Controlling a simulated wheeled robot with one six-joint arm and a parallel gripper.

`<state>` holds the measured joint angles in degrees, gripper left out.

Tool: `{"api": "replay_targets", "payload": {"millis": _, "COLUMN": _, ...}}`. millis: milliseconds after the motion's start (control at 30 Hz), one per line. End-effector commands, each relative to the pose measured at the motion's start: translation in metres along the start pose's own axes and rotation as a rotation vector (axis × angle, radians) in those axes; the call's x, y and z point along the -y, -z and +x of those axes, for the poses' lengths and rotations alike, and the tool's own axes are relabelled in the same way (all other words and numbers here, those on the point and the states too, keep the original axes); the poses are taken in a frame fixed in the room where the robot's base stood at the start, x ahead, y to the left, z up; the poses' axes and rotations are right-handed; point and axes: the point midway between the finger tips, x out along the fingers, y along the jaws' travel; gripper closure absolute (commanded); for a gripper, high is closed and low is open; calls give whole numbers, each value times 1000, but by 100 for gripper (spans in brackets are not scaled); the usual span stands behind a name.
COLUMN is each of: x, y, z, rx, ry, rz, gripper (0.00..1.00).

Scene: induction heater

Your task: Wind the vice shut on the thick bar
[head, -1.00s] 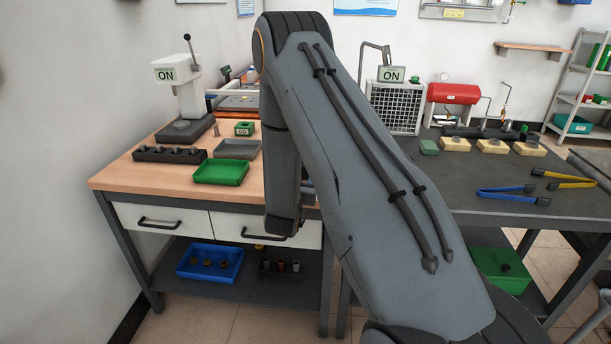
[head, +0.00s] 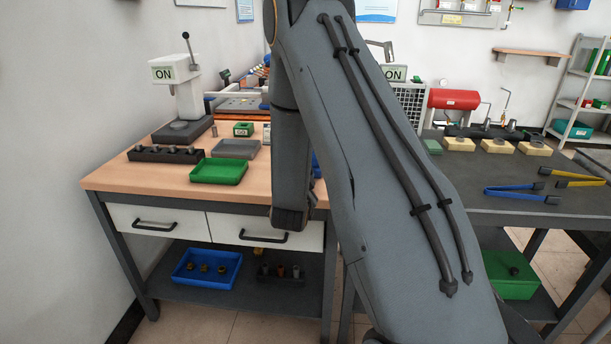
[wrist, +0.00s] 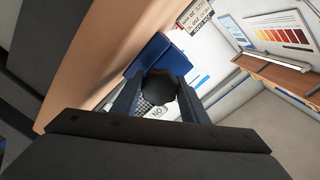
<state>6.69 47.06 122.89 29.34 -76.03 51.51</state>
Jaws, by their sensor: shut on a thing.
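In the wrist view, my gripper (wrist: 158,103) has its two dark fingers closed on either side of a dark round piece (wrist: 159,88). I cannot tell from this angle whether that piece is part of the vice's handle or the thick bar. Just beyond it is a blue block (wrist: 158,54), which looks like the vice body, at the edge of the wooden bench (wrist: 85,70). A small sliver of blue (head: 316,165) shows beside my forearm. The vice jaws and any bar between them are hidden.
The bench holds a green tray (head: 218,172), a grey tray (head: 235,149), a dark rack (head: 166,154) and a white press (head: 181,90). A dark table (head: 470,205) on the right carries tongs (head: 520,192). A wooden shelf (wrist: 273,72) is on the wall.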

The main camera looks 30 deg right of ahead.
Motion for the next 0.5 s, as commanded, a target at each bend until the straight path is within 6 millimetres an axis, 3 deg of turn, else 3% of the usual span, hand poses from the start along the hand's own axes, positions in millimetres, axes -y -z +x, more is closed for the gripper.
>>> {"api": "replay_targets", "payload": {"millis": 500, "x": -7, "y": 1, "z": 0, "rx": 37, "ry": 9, "rz": 487, "gripper": 82}}
